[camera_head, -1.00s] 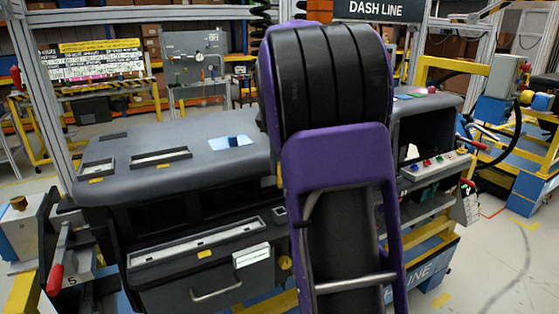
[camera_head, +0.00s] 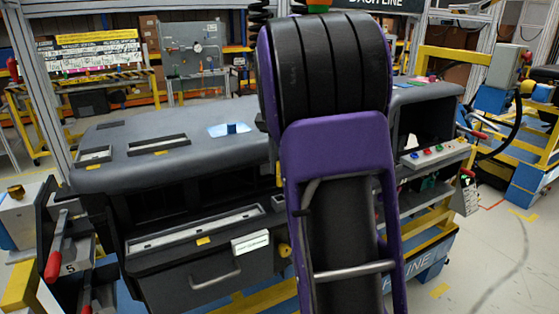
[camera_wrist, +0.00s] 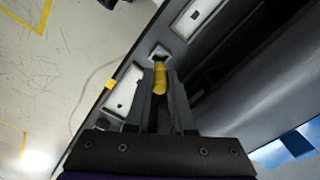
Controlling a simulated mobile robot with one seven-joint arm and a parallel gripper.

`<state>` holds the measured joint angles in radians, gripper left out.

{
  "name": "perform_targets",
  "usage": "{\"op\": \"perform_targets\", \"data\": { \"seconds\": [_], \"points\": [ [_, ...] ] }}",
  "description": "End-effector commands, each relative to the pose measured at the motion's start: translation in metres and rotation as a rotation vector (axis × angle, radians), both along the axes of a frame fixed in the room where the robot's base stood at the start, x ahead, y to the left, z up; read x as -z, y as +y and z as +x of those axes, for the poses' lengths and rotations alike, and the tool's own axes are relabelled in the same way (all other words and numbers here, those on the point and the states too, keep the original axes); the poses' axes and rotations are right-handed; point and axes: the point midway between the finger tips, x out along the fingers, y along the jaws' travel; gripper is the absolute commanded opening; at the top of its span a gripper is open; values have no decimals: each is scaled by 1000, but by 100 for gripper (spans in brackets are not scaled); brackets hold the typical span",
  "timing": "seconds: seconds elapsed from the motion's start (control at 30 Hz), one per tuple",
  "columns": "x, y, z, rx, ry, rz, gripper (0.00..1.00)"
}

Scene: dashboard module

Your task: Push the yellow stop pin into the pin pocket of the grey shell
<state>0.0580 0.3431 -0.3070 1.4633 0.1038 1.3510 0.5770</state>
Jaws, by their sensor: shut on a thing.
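My gripper (camera_wrist: 159,88) is shut on the yellow stop pin (camera_wrist: 160,78) in the wrist view. The pocket is in the surface of the grey shell (camera_wrist: 214,57), between two pale rectangular recesses. In the head view the grey shell (camera_head: 190,145) spans the middle, and my arm hides my gripper and the pin.
In the head view a blue block (camera_head: 231,128) stands on the shell's top. A row of coloured buttons (camera_head: 438,153) is at right. A red-handled clamp (camera_head: 54,265) stands at left. Open floor (camera_head: 490,260) lies at right.

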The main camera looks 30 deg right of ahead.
Motion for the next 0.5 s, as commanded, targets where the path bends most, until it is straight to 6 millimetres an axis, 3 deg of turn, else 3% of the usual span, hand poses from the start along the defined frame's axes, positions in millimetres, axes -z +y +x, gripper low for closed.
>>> {"op": "perform_targets", "data": {
  "seconds": [0.2,0.5],
  "points": [
    [21,0,0,0,1,1,0],
    [26,0,0,0,0,0,0]
  ]
}}
